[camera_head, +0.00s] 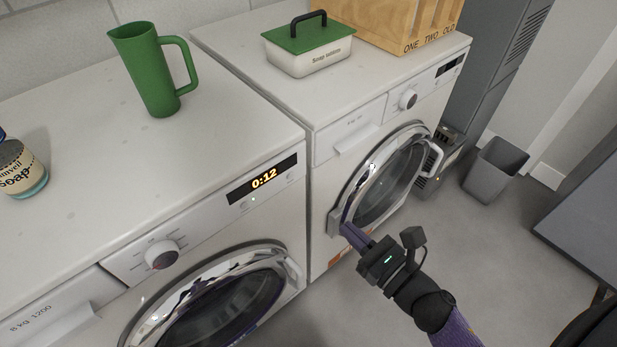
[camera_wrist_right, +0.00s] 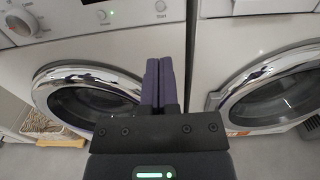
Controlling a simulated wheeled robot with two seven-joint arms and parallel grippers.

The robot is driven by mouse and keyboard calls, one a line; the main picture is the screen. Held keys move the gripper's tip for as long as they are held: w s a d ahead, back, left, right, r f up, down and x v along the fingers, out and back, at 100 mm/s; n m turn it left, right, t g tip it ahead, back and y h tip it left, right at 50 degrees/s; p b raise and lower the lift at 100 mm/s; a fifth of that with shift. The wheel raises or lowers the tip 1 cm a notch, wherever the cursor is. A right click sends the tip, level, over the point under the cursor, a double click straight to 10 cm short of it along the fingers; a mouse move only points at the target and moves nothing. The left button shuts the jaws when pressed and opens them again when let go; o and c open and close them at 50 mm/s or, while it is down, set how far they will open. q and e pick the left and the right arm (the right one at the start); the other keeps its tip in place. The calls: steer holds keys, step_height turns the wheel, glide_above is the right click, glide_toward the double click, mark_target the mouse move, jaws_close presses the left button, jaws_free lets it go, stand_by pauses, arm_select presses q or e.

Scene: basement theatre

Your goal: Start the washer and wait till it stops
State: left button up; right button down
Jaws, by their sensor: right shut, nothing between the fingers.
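The left washer (camera_head: 205,225) is a white front loader with a chrome-rimmed round door, which looks shut. Its display (camera_head: 263,179) reads 0:12 in orange, and a small green light glows below it. Its dial (camera_head: 160,254) is left of the display. In the right wrist view, the washer's panel shows a button (camera_wrist_right: 160,6) labelled Start. My right gripper (camera_head: 348,231) is shut and empty, in front of the machines near the gap between them. Its purple fingers also show in the wrist view (camera_wrist_right: 158,66). My left gripper is out of view.
A second white machine (camera_head: 322,185) stands to the right with a dark display. On top are a green pitcher (camera_head: 155,75), a soap jar (camera_head: 22,172), a green-lidded box (camera_head: 310,52) and a wooden crate (camera_head: 395,22). A grey bin (camera_head: 494,172) stands on open floor.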

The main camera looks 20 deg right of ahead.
mark_target(291, 177)
steer(key=b+x, duration=0.2)
steer(key=x, duration=1.1)
steer(key=shift+w+a+f, duration=0.1)
steer(key=shift+w+f, duration=0.05)
steer(key=shift+w, duration=0.35)
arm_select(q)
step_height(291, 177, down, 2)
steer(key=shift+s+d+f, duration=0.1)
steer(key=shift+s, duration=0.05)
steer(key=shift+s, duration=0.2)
arm_select(e)
steer(key=shift+a, duration=0.1)
